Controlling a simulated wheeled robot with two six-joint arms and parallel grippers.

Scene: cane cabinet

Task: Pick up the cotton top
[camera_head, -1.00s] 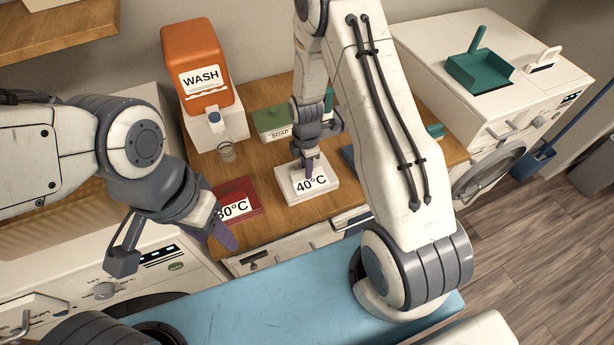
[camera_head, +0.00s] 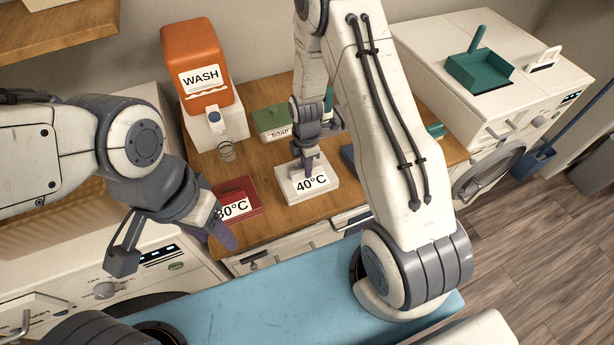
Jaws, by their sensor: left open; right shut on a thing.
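I cannot make out a garment that is clearly the cotton top. A white block (camera_head: 325,191) marked 40°C sits on the wooden counter. My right gripper (camera_head: 307,168) comes down from above and is shut at the top middle of this block; its fingers hide what lies between them. My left gripper (camera_head: 173,249) is open and empty, fingers wide apart, in front of the counter. Its right finger is close to the red block (camera_head: 239,190) marked 30°C, which it partly overlaps in the picture.
An orange WASH dispenser (camera_head: 196,58) and a green SOAP box (camera_head: 271,121) stand at the back of the counter. A small glass (camera_head: 227,151) stands below the dispenser. A white machine (camera_head: 500,75) with a green tray (camera_head: 480,74) is at right. My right arm hides part of the counter.

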